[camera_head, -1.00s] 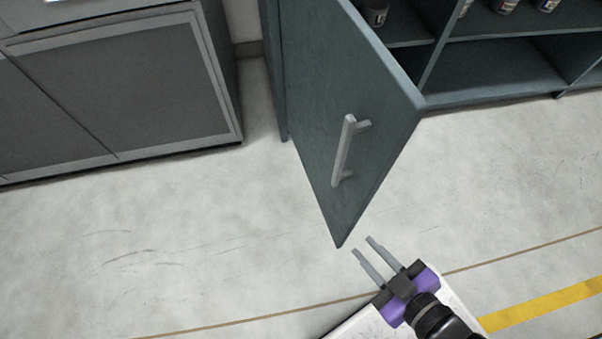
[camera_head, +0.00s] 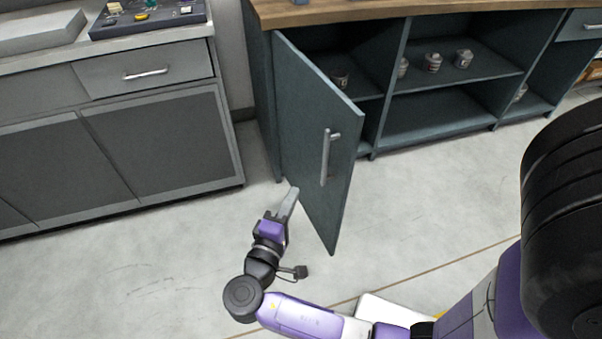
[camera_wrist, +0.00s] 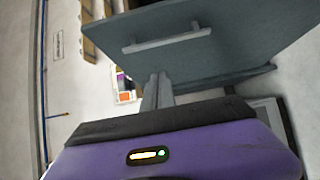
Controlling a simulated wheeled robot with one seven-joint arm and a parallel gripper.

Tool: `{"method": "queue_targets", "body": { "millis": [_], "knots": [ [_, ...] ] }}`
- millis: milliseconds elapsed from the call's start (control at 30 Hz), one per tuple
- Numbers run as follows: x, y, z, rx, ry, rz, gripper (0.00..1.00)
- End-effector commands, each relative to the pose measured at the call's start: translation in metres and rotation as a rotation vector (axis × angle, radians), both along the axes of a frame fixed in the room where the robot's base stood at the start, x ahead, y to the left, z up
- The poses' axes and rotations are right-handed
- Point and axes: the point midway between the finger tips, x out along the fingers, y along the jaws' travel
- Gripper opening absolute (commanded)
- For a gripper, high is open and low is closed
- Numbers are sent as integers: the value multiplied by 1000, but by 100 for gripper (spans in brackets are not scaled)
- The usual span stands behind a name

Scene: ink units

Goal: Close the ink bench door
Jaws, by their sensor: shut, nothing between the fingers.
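The ink bench door (camera_head: 305,150) is a dark teal panel with a pale bar handle (camera_head: 327,157). It stands wide open, hinged at its left edge and swung out from the ink bench (camera_head: 440,125). My gripper (camera_head: 291,192) is shut and empty, at the lower left of the door, on its handle side, in front of the panel in the head view. In the wrist view the door (camera_wrist: 225,45) and its handle (camera_wrist: 167,40) lie beyond my fingers (camera_wrist: 158,88). I cannot tell whether the fingertips touch the panel.
A grey cabinet (camera_head: 130,150) with a drawer stands at the left. The open shelves hold several small jars, one being the jar (camera_head: 432,63). The bench has a wooden top (camera_head: 350,10). The floor (camera_head: 130,275) in front is clear.

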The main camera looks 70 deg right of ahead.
Motion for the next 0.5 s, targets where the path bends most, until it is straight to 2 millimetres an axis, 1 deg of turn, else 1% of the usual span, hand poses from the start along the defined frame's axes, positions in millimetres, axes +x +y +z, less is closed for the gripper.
{"method": "queue_targets", "body": {
  "millis": [33,167,267,500],
  "knots": [
    [1,-2,5,-11,-4,-11,0],
    [1,-11,5,-15,-4,-17,0],
    [1,-26,4,-14,-4,-17,0],
    [4,-73,4,-13,-3,-17,0]
  ]
}}
